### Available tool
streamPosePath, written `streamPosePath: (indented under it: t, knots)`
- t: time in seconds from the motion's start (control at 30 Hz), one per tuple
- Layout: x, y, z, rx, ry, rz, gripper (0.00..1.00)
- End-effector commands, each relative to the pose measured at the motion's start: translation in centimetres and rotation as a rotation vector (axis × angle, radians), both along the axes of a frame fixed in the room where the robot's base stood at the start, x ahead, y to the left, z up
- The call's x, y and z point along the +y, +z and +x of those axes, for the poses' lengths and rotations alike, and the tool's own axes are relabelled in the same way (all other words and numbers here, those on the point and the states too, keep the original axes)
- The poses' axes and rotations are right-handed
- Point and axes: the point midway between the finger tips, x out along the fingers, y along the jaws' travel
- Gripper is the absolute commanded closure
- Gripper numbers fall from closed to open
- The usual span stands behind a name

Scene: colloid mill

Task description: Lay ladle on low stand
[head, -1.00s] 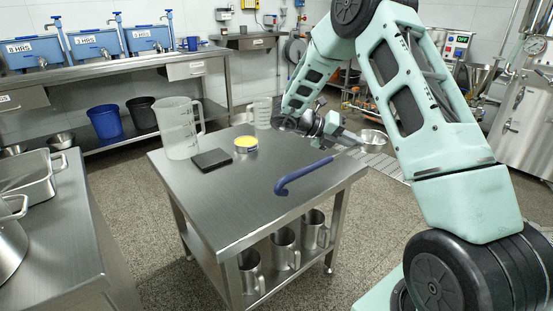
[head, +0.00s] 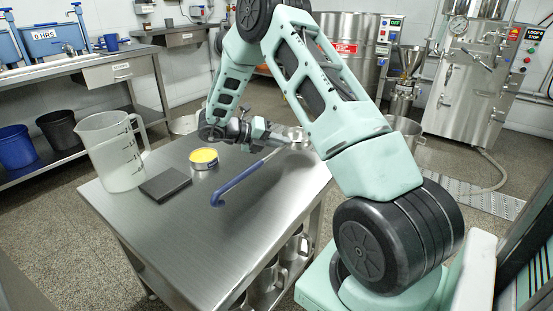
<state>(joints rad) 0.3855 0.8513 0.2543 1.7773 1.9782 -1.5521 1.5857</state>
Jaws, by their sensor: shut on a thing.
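The ladle has a blue hooked handle (head: 238,184), a thin steel shaft and a round steel bowl (head: 297,135). My gripper (head: 276,139) is shut on the ladle near the bowl end and holds it above the steel table. The handle points toward the near left. The jaws are small and partly hidden in this view. A flat dark block (head: 165,185) lies on the table and may be a different thing.
The steel table (head: 190,240) also bears a clear measuring jug (head: 110,150) and a yellow-topped tin (head: 204,158). Steel jugs (head: 292,250) stand on its lower shelf. A steel machine (head: 470,90) stands at the back right, with a floor grating (head: 480,197) before it.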

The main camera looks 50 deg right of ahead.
Motion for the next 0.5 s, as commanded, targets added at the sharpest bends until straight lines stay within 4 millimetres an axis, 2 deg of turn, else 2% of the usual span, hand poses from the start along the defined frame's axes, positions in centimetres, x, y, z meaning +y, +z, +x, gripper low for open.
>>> streamPosePath:
  t: [0.17,0.33,0.5]
  knots:
    - [0.0,-1.5,0.0,0.000,-0.001,0.001,1.00]
    - [0.0,-3.9,0.0,0.001,0.000,0.001,1.00]
    - [0.0,-4.0,0.0,-0.002,0.000,-0.001,1.00]
